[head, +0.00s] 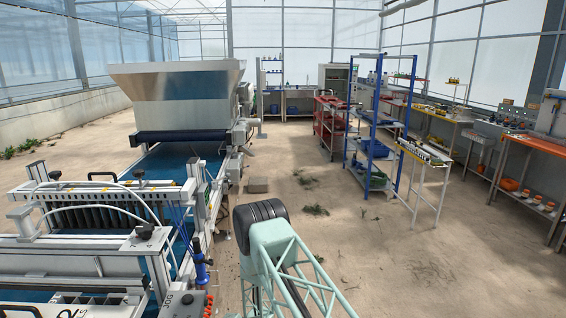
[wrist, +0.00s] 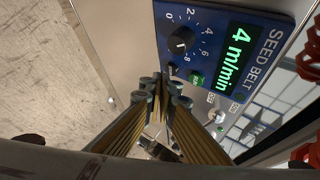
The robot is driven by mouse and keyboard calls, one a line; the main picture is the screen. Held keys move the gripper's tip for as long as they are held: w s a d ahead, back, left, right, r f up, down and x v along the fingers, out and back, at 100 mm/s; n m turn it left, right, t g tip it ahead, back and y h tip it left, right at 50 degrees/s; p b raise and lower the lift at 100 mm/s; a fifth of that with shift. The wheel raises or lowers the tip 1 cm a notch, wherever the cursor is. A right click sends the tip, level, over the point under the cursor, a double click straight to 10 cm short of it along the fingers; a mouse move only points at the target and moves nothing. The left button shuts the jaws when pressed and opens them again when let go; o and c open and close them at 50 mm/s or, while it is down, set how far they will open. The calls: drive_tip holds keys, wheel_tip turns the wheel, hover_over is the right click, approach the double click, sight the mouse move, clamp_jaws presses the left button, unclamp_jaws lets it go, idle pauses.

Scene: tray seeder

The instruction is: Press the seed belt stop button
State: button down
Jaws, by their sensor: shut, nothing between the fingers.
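In the wrist view, a blue panel (wrist: 224,20) marked SEED BELT holds a black dial (wrist: 181,40) with a numbered scale, a green display (wrist: 236,57) reading 4 m/min and a small lit green button (wrist: 196,78). A stop button cannot be made out; the fingers cover part of the panel.
Red parts (wrist: 310,52) stand at the right edge of the wrist view. In the head view, the seeder's blue belt (head: 170,160) runs under a large metal hopper (head: 180,95).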

drive_tip(key=shift+d, duration=0.15)
drive_tip(key=shift+w+d, duration=0.2)
drive_tip(key=shift+d, duration=2.65)
